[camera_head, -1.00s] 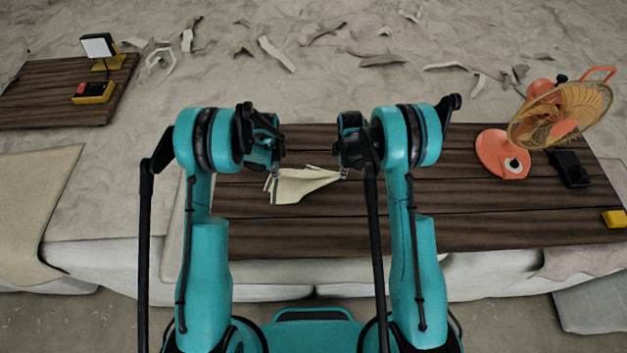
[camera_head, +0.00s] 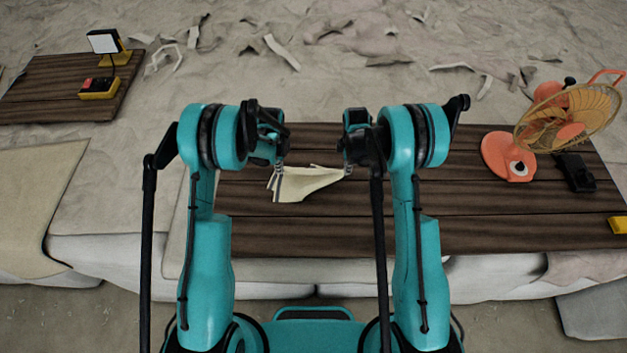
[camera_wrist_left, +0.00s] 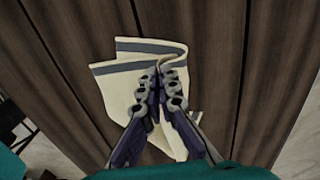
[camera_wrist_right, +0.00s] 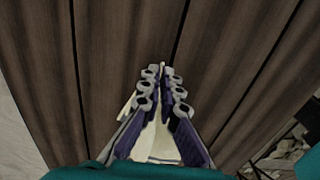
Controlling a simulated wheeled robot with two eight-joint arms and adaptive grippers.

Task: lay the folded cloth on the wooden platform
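The folded cloth (camera_head: 303,183) is cream with grey stripes near one edge. It hangs between my two grippers over the wooden platform (camera_head: 480,222), its lower part sagging; whether it touches the planks I cannot tell. My left gripper (camera_head: 279,170) is shut on the cloth's left end. In the left wrist view the cloth (camera_wrist_left: 125,72) spreads out beyond and below the fingers (camera_wrist_left: 161,80). My right gripper (camera_head: 348,170) is shut on the cloth's right end. In the right wrist view the cloth (camera_wrist_right: 157,143) shows between and below the fingers (camera_wrist_right: 163,75).
An orange fan (camera_head: 507,157) and a black object (camera_head: 575,172) stand on the platform's right side, with a yellow item (camera_head: 618,225) at its right edge. A second wooden board (camera_head: 50,103) at the upper left holds a lamp (camera_head: 104,42) and a yellow box (camera_head: 99,88).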

